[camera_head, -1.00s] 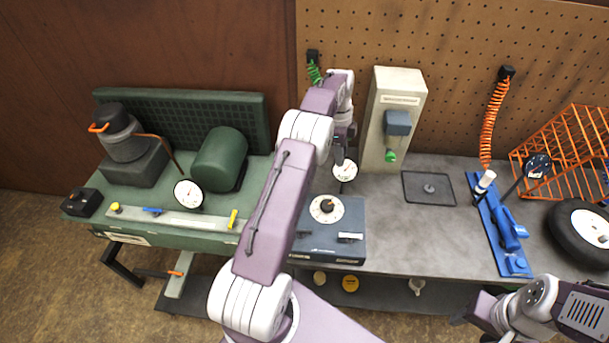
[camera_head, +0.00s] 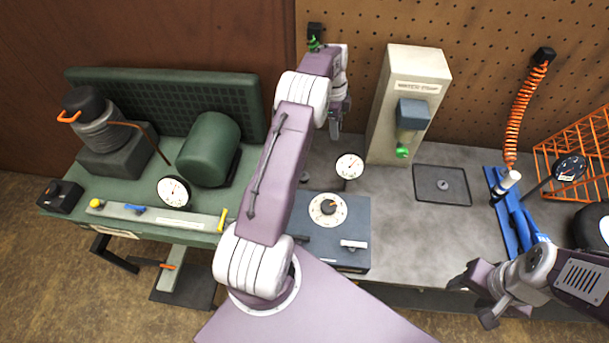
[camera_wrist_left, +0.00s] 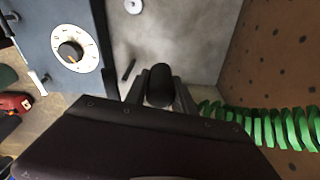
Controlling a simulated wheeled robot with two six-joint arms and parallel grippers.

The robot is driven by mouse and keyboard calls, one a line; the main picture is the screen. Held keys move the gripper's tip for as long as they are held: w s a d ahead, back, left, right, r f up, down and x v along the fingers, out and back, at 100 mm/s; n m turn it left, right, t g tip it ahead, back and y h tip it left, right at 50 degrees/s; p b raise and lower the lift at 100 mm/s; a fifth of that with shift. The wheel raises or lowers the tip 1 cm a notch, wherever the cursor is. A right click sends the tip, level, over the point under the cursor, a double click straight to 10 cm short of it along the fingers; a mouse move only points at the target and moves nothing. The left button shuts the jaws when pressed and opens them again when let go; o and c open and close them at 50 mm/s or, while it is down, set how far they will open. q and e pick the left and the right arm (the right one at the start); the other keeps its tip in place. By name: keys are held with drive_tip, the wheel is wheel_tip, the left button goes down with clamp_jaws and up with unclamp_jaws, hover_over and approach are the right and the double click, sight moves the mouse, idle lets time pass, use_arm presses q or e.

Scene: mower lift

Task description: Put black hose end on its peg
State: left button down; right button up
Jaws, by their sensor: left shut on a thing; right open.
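My left gripper (camera_head: 337,120) is above the back of the grey bench, in front of the pegboard. It is shut on the black hose end (camera_wrist_left: 160,84), which shows between its fingers in the left wrist view. The green coiled hose (camera_wrist_left: 265,128) runs to the right there; in the head view only a bit of green (camera_head: 314,43) shows at a black wall holder (camera_head: 314,31). A short dark bar (camera_wrist_left: 128,70) shows near the hose end; I cannot tell whether it is the peg. My right gripper (camera_head: 472,297) is open and empty at the front right.
A blue-grey dial box (camera_head: 335,255) and a round gauge (camera_head: 349,166) stand near my left arm. A beige dispenser (camera_head: 410,75) stands right of the left gripper. A green machine (camera_head: 208,149) is at left.

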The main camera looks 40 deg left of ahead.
use_arm(q)
drive_tip(key=s+a+f, duration=0.1)
drive_tip(key=s+f, duration=0.2)
drive_tip(key=s+a+f, duration=0.2)
drive_tip(key=s+f, duration=0.2)
drive_tip(key=s+a+f+b, duration=0.1)
drive_tip(key=s+f, duration=0.2)
drive_tip(key=f, duration=0.1)
drive_tip(key=shift+s+a, duration=0.3)
drive_tip(key=shift+a, duration=0.1)
wheel_tip(320, 180, down, 4)
drive_tip(key=shift+r+p, duration=0.15)
drive_tip(key=shift+p, duration=0.35)
drive_tip(key=shift+f, duration=0.3)
use_arm(e)
drive_tip(key=shift+w+a+f, duration=0.1)
drive_tip(key=shift+w+f, duration=0.05)
drive_tip(key=shift+f, duration=0.4)
drive_tip(key=shift+f, duration=0.1)
use_arm(q)
drive_tip(key=c, duration=1.5)
unclamp_jaws()
drive_tip(key=shift+f, duration=0.15)
drive_tip(key=o, duration=0.4)
